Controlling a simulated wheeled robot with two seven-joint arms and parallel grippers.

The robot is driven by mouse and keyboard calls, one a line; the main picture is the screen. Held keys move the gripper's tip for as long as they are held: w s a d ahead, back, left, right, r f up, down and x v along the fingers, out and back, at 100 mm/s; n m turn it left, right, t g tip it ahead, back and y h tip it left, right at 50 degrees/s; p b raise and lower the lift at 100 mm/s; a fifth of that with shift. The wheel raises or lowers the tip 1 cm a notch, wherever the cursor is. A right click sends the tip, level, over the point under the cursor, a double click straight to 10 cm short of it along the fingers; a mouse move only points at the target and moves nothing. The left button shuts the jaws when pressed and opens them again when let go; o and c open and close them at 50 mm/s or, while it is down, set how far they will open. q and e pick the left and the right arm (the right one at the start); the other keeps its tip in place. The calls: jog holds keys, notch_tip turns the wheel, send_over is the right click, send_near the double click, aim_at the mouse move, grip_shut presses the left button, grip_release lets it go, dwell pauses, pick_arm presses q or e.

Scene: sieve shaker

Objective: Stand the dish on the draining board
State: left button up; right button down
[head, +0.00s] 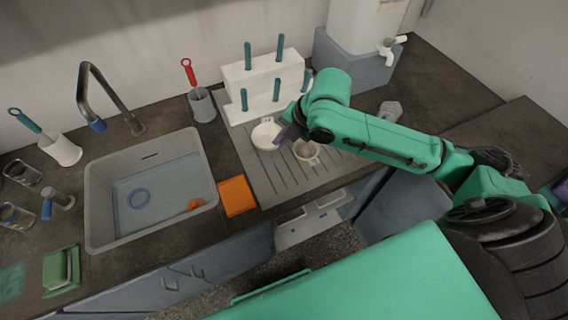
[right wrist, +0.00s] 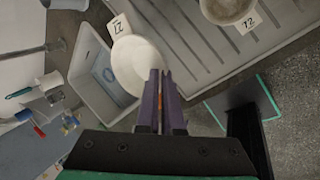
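A round white dish (head: 266,135) with a small tag is at the left part of the grey grooved draining board (head: 278,178). In the right wrist view the dish (right wrist: 138,62) shows its pale face, and its tag reads 27. My right gripper (head: 287,133) is at the right edge of this dish. Its purple fingers (right wrist: 161,74) are close together with the dish's rim between their tips. I cannot tell whether the dish touches the board. My left gripper is not in view.
A second round vessel (head: 307,151), tagged 72, stands right of the dish. A white stepped rack (head: 262,75) with teal pegs stands behind. The sink (head: 101,205) and an orange cloth (head: 237,196) are to the left. The board's front is clear.

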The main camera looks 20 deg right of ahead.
notch_tip(320, 180, down, 13)
jog(key=shift+d+p, duration=0.1)
jog(key=shift+p, duration=0.2)
jog(key=shift+d, duration=0.1)
jog(key=c, duration=1.1)
grip_release()
jog(key=shift+f, duration=0.1)
jog(key=shift+o, duration=0.2)
jog(key=v, duration=1.2)
jog(key=shift+s, duration=0.1)
